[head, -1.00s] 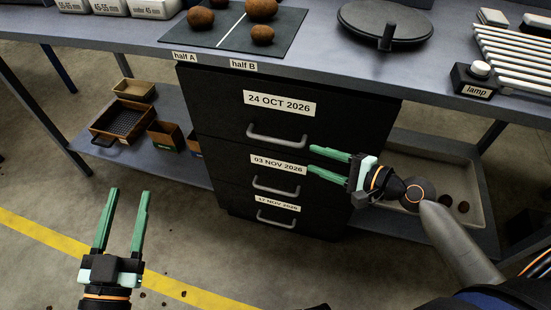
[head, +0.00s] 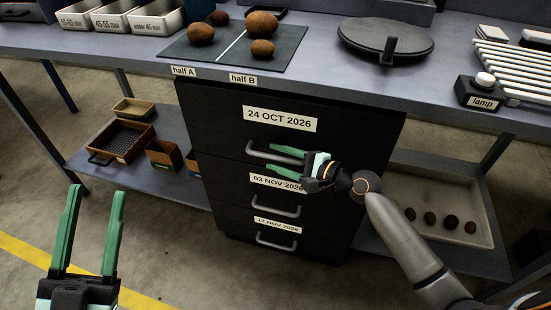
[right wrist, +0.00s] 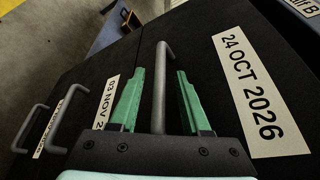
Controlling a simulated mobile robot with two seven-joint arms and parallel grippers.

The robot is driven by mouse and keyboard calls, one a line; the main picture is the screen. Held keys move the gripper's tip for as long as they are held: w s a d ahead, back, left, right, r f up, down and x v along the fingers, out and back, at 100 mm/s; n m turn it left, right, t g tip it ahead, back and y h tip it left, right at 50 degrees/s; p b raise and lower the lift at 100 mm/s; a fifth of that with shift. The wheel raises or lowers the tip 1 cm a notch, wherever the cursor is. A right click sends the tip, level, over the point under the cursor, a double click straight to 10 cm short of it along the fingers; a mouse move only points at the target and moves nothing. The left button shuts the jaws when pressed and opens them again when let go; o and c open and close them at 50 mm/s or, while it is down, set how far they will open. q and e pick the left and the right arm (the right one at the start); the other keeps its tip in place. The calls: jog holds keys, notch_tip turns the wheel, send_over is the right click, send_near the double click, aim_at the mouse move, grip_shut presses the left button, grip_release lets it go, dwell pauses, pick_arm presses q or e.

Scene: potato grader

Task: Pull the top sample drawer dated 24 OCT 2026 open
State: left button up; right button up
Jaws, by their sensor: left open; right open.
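The top drawer (head: 225,125) is black and shut, with a white label (head: 280,119) reading 24 OCT 2026. Its grey bar handle (head: 258,154) sits below the label. My right gripper (head: 279,153) is open at this handle, its green fingers partly covering the bar. In the right wrist view the handle (right wrist: 160,90) runs between the two open fingers (right wrist: 156,98), with a gap showing on both sides. The dated label (right wrist: 255,95) lies to the right there. My left gripper (head: 95,200) is open and empty at the lower left, over the floor.
Below are the 03 NOV 2026 drawer with its handle (head: 275,208) and the 17 NOV 2026 drawer with its handle (head: 276,238), both shut. The tabletop above holds a dark mat (head: 200,52) with potatoes and a lamp box (head: 480,93). Floor in front is clear.

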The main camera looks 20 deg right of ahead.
jog(key=shift+w+a+f, duration=0.15)
jog(key=shift+w+a, duration=0.15)
jog(key=shift+w, duration=0.1)
grip_shut()
dwell(1.3)
